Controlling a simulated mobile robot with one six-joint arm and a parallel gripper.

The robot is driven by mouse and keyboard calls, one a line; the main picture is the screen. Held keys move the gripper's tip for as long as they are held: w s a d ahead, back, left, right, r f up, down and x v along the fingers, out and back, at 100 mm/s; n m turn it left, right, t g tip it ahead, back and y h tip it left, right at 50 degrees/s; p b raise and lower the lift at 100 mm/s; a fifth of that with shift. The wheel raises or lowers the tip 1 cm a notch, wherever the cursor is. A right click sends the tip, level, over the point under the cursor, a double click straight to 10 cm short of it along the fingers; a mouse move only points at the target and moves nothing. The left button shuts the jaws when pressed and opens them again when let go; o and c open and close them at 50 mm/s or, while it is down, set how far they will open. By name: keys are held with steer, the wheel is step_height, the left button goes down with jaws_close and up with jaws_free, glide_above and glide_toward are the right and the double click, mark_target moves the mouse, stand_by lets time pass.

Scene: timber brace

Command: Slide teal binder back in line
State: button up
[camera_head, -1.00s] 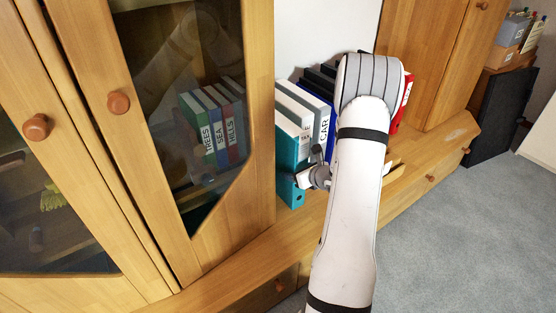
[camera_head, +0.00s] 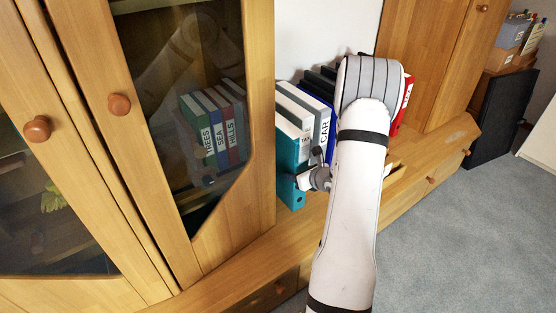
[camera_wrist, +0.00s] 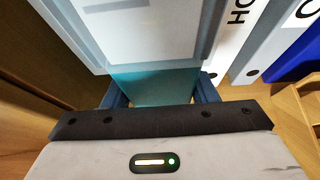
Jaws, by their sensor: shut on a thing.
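The teal binder (camera_head: 289,170) stands upright at the left end of a row of binders on the wooden shelf, beside the glass-doored cabinet. Its front edge sticks out further toward me than the white-spined binders to its right. My gripper (camera_head: 308,182) is at its lower front, partly hidden behind my arm. In the wrist view the teal binder (camera_wrist: 155,86) lies between the two blue-grey fingers of my gripper (camera_wrist: 160,92), which are shut on it. The binder's lower part is hidden by the gripper body there.
A red binder (camera_head: 403,105) shows past my arm. The cabinet door (camera_head: 235,215) is close on the left. The shelf front (camera_head: 262,255) is bare.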

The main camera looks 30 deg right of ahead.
mark_target(295, 161)
steer(key=shift+w+a+b, duration=0.2)
steer(key=shift+w+a, duration=0.05)
steer(key=shift+w, duration=1.2)
steer(key=shift+w+a+b, duration=0.2)
steer(key=shift+w, duration=1.3)
steer(key=shift+w+a+b, duration=0.2)
steer(key=shift+w+a, duration=0.05)
steer(key=shift+w, duration=1.2)
steer(key=o, duration=1.1)
steer(key=p+v, duration=0.1)
steer(key=v, duration=0.7)
steer(key=shift+d, duration=0.1)
steer(key=shift+s, duration=0.15)
